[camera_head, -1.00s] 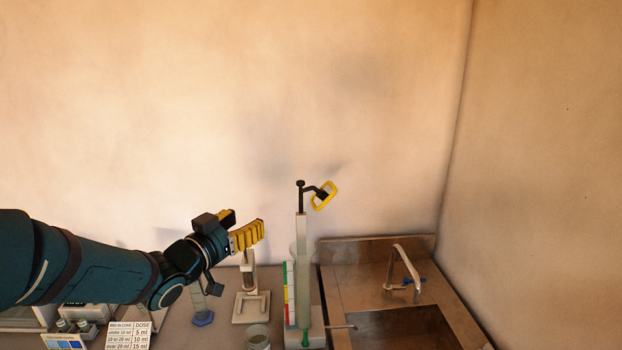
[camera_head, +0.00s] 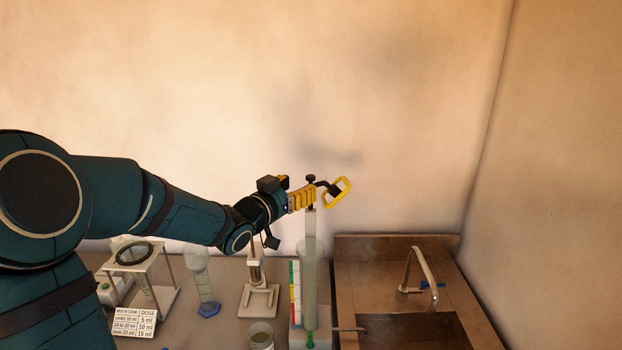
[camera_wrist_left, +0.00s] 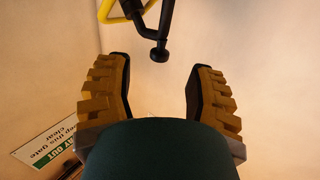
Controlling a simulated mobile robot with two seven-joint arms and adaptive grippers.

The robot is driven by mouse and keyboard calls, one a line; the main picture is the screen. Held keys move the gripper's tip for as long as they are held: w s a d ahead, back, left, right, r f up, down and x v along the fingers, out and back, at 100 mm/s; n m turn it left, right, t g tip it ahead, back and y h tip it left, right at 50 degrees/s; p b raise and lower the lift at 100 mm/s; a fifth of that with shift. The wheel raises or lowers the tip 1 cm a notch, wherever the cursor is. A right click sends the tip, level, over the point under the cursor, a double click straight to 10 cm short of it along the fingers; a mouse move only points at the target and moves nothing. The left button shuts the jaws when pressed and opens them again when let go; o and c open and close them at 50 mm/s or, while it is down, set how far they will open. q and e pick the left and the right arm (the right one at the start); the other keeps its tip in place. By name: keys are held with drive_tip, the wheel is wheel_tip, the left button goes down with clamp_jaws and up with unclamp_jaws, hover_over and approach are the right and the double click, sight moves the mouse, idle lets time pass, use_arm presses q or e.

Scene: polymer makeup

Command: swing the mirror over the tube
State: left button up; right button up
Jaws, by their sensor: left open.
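The mirror (camera_head: 348,187) has a yellow frame and sits on a black arm at the top of a white post, to the right of the post. The tall clear tube (camera_head: 310,290) stands upright below. My left gripper (camera_head: 308,197) is at the post's top, just left of the mirror. In the left wrist view its two yellow ribbed fingers (camera_wrist_left: 158,88) are spread wide with nothing between them. The black arm's knob (camera_wrist_left: 159,52) lies just beyond the fingertips, and part of the yellow frame (camera_wrist_left: 118,10) shows at the top. My right gripper is not in view.
The sink (camera_head: 405,328) with its tap (camera_head: 425,262) is at the right. A glass jar (camera_head: 261,335), a measuring cylinder (camera_head: 203,282), a white stand (camera_head: 259,300) and a dose card (camera_head: 134,323) stand left of the tube. The air above the bench is free.

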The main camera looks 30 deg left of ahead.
sight(310, 176)
use_arm(q)
drive_tip(key=shift+w+d, duration=0.15)
drive_tip(key=shift+w, duration=2.65)
drive_tip(key=shift+o, duration=0.2)
clamp_jaws()
